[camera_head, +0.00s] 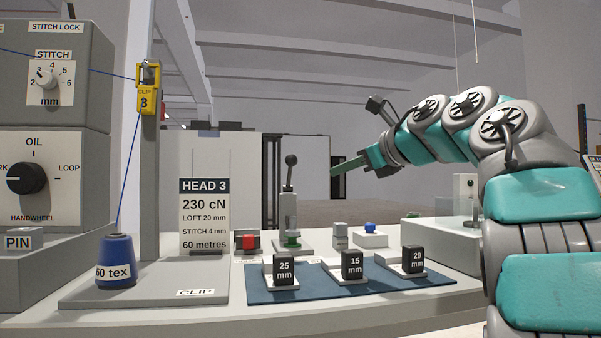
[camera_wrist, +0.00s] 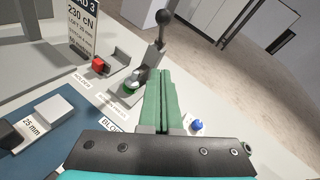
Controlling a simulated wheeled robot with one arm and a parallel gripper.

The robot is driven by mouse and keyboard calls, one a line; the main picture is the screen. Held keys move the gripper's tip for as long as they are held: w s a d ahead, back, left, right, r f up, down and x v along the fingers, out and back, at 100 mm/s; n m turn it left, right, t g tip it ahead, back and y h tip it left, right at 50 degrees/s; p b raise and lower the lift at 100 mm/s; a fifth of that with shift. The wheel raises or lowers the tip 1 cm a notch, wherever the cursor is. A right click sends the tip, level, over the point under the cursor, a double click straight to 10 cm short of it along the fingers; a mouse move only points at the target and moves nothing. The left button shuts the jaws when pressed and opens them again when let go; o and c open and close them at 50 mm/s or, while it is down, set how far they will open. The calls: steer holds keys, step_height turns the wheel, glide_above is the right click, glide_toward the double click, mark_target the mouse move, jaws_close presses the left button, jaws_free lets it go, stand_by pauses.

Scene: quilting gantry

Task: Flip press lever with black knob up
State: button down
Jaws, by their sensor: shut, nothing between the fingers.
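The press lever with a black knob (camera_head: 291,160) stands upright on a grey post (camera_head: 288,205) behind the blue mat in the head view. A green disc (camera_head: 291,240) sits at the foot of the post. In the wrist view the black knob (camera_wrist: 163,17) is at the top centre, its rod leaning slightly. My gripper (camera_head: 336,171) is to the right of the lever in the head view, its green fingers pointing left at about the knob's height. In the wrist view my gripper (camera_wrist: 157,72) shows its fingers together, with nothing between them. The fingers look apart from the lever.
A blue mat (camera_head: 300,292) holds black blocks marked 25, 15 and 20 mm. The HEAD 3 sign (camera_head: 204,215) and a yellow clip (camera_head: 148,99) stand left. Air above the mat is clear.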

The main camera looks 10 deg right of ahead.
steer(key=p, duration=0.1)
glide_toward(290, 173)
steer(key=w+f, duration=0.3)
steer(key=f, duration=0.1)
steer(key=shift+w+a+r+p, duration=0.45)
steer(key=shift+w+a+p, duration=0.1)
steer(key=shift+w, duration=0.1)
steer(key=shift+w+a+r+p, duration=0.45)
steer(key=shift+w+a+p, duration=0.05)
steer(key=shift+w, duration=0.15)
steer(key=shift+r+p, duration=0.25)
steer(key=shift+p, duration=0.2)
steer(key=shift+w+p, duration=0.15)
steer(key=shift+p, duration=0.15)
